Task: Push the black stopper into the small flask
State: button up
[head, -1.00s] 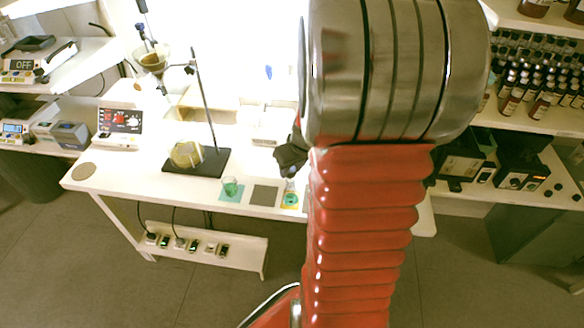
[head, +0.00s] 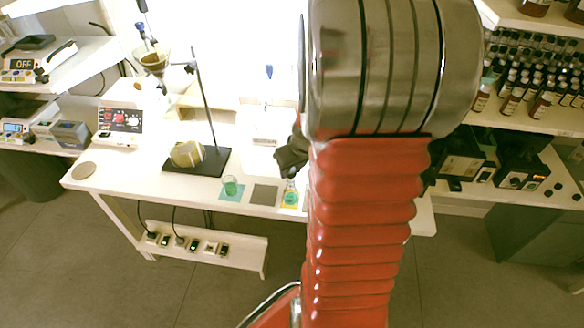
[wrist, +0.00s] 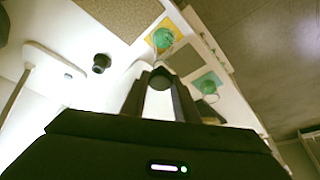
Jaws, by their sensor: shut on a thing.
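The small flask (head: 290,197) holds green liquid and stands upright on a yellow mat near the table's front edge. In the wrist view the flask (wrist: 164,39) is just beyond my fingertips. My gripper (wrist: 158,84) is shut on the black stopper (wrist: 160,79), a dark round end showing between the fingertips. The stopper appears apart from the flask. In the head view my dark gripper (head: 291,156) is above and behind the flask, partly hidden by my arm; the stopper cannot be made out there.
A green-filled beaker (head: 230,187) stands on a teal mat to the left, with a bare grey mat (head: 264,195) between. A stand (head: 207,110) with a black base rises further left. Another small dark object (wrist: 101,62) sits on the table in the wrist view.

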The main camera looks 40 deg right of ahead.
jog(key=shift+f, duration=1)
jog(key=o, duration=1.1)
jog(key=shift+r, duration=0.15)
jog(key=v, duration=1.3)
jog(key=shift+r, duration=0.15)
jog(key=shift+s, duration=0.1)
dwell(0.4)
